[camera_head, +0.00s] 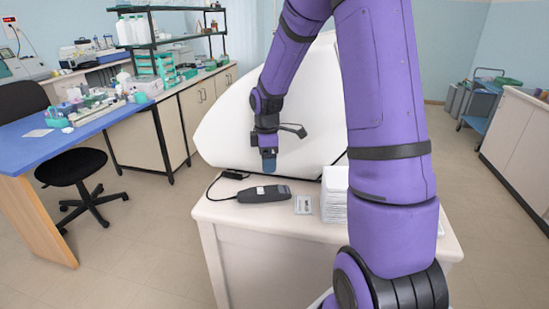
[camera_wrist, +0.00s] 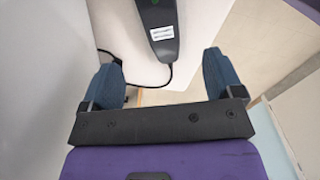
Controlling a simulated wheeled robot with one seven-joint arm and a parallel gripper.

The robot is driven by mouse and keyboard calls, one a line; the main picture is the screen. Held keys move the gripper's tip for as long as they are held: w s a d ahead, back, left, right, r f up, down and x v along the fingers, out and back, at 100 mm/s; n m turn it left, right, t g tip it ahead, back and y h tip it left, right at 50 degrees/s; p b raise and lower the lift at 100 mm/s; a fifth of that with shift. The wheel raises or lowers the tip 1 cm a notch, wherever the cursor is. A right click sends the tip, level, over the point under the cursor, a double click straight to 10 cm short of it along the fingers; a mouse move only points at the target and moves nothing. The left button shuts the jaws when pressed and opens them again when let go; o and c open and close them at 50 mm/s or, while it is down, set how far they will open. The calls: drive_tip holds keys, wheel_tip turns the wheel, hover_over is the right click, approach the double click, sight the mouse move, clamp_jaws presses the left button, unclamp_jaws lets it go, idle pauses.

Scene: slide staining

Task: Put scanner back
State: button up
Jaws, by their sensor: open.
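The scanner (camera_head: 264,194) is a dark handheld unit lying flat near the front left of the white-topped table, with a black cable running off its left end. In the wrist view the scanner (camera_wrist: 159,25) shows at the top centre with a white label, and part of it lies outside the frame. My gripper (camera_head: 268,163) hangs pointing down above and behind the scanner, apart from it. In the wrist view my gripper's two blue fingers (camera_wrist: 160,80) are spread wide with nothing between them.
A small labelled card (camera_head: 303,205) and a stack of white boxes (camera_head: 334,195) stand right of the scanner. A large white machine (camera_head: 240,125) rises behind the table. A small black block (camera_head: 235,174) sits behind the scanner. A stool (camera_head: 85,170) and blue-topped bench (camera_head: 50,140) are at left.

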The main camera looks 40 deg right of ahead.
drive_tip(key=s+a+r+m+t, duration=0.1)
drive_tip(key=s+a+r+m, duration=0.3)
drive_tip(key=r, duration=0.6)
drive_tip(key=s+a+r+m+t, duration=0.2)
drive_tip(key=s+a+r+m, duration=0.2)
drive_tip(key=s, duration=0.7)
drive_tip(key=s+a+r+m+t, duration=0.2)
drive_tip(key=s+a+r, duration=0.4)
drive_tip(key=s, duration=0.5)
wheel_tip(320, 180, up, 2)
drive_tip(key=shift+m, duration=0.9)
drive_tip(key=shift+a, duration=0.1)
drive_tip(key=shift+c, duration=0.4)
